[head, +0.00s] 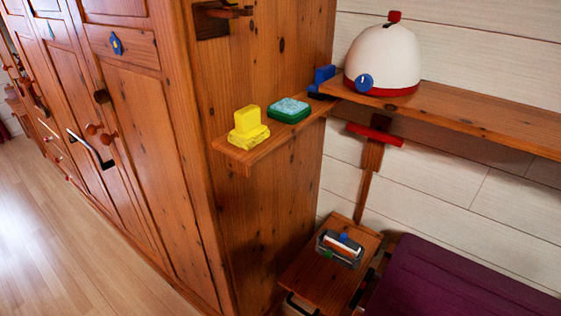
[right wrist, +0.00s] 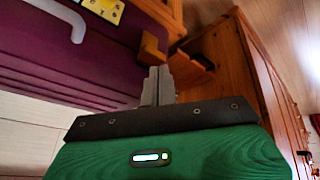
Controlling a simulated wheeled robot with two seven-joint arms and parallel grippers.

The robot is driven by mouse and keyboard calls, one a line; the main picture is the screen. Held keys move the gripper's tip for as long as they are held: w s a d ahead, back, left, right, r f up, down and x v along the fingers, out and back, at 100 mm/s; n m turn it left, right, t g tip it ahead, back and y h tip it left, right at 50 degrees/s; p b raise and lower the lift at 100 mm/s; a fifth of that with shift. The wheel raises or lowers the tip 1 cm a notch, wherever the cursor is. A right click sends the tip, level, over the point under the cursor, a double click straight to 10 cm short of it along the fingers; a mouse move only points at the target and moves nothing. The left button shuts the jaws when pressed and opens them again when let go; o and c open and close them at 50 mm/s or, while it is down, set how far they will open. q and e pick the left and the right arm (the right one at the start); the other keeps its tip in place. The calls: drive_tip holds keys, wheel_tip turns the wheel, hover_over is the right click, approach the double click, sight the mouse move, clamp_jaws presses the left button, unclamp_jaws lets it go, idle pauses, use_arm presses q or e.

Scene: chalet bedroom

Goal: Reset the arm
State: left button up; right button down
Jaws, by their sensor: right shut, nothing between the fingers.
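My right gripper (right wrist: 158,85) shows in the right wrist view, with a green body, a dark plate and two grey fingers. The fingers are together with nothing between them. They point toward a wooden block at the edge of a purple surface. No contact with anything is visible. Neither gripper can be made out in the head view, and my left gripper is in neither view.
A wooden wardrobe (head: 150,150) fills the left. A small shelf (head: 250,156) holds a yellow object (head: 248,125) and a green box (head: 289,110). A white dome (head: 384,55) stands on a longer shelf (head: 480,110). Below are a grey holder (head: 325,245) and purple bedding (head: 450,280).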

drive_tip(key=s+g, duration=0.2)
drive_tip(key=s, duration=0.2)
use_arm(q)
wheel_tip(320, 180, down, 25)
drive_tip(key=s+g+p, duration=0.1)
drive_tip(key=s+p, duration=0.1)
drive_tip(key=p, duration=0.4)
use_arm(e)
wheel_tip(320, 180, down, 27)
drive_tip(key=s+g, duration=0.1)
drive_tip(key=s, duration=0.1)
use_arm(q)
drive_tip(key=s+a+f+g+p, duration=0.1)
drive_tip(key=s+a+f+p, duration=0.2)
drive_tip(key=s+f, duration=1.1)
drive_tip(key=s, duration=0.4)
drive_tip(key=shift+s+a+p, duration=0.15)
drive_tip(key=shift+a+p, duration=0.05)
drive_tip(key=shift+p, duration=0.2)
use_arm(e)
drive_tip(key=s+d+f+g, duration=0.1)
drive_tip(key=s+d+f, duration=0.1)
drive_tip(key=s+f, duration=1.2)
drive_tip(key=s, duration=0.4)
drive_tip(key=shift+d+f+y, duration=0.15)
drive_tip(key=shift+d+y, duration=0.15)
